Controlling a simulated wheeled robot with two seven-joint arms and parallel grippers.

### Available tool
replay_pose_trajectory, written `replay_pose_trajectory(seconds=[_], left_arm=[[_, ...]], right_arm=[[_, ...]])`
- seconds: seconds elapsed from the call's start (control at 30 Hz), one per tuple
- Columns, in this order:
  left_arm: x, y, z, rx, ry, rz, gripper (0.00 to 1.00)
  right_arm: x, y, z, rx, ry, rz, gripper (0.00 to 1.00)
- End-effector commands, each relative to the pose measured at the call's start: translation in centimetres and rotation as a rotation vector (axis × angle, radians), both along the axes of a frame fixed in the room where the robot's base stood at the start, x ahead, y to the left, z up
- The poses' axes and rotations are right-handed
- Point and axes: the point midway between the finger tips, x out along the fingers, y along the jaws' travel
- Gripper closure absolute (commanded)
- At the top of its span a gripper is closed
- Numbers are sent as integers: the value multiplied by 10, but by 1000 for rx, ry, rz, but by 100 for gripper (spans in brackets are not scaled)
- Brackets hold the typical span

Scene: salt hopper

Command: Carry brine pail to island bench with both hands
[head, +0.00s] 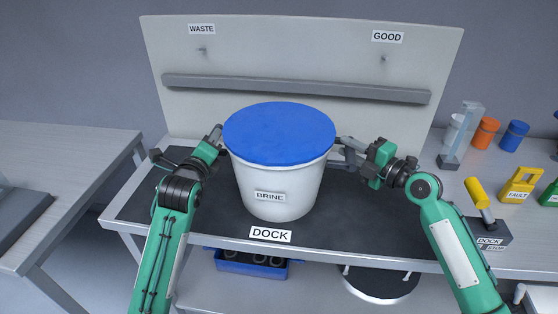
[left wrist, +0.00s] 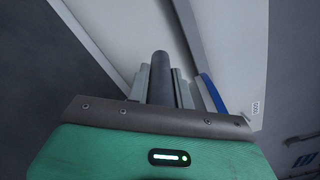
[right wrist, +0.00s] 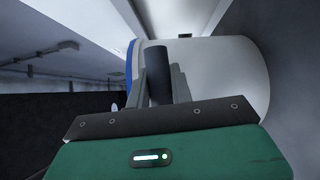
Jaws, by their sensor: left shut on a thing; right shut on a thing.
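The brine pail (head: 275,190) is white with a blue lid (head: 279,133) and a BRINE label. It appears upright over the dark mat of the DOCK bench (head: 130,205); I cannot tell whether it touches the mat. My left gripper (head: 217,137) is at the pail's left side, shut on a dark handle (left wrist: 161,78) seen in the left wrist view. My right gripper (head: 345,150) is at the pail's right side, shut on a dark handle (right wrist: 156,75) seen in the right wrist view. The island bench cannot be identified.
A grey panel (head: 300,60) with WASTE and GOOD labels stands behind the pail. A blue bin (head: 250,262) is below. Another table (head: 60,150) stands left, across a gap.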

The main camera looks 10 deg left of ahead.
Motion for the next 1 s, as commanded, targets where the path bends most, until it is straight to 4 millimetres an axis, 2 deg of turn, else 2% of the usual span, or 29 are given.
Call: replay_pose_trajectory(seconds=[0.97, 1.0], left_arm=[[0, 1, -1, 0, 2, 1, 100], [-1, 1, 7, 0, -14, 1, 100]], right_arm=[[0, -1, -3, -3, 5, -1, 100], [0, -1, 5, 4, -7, -2, 100]])
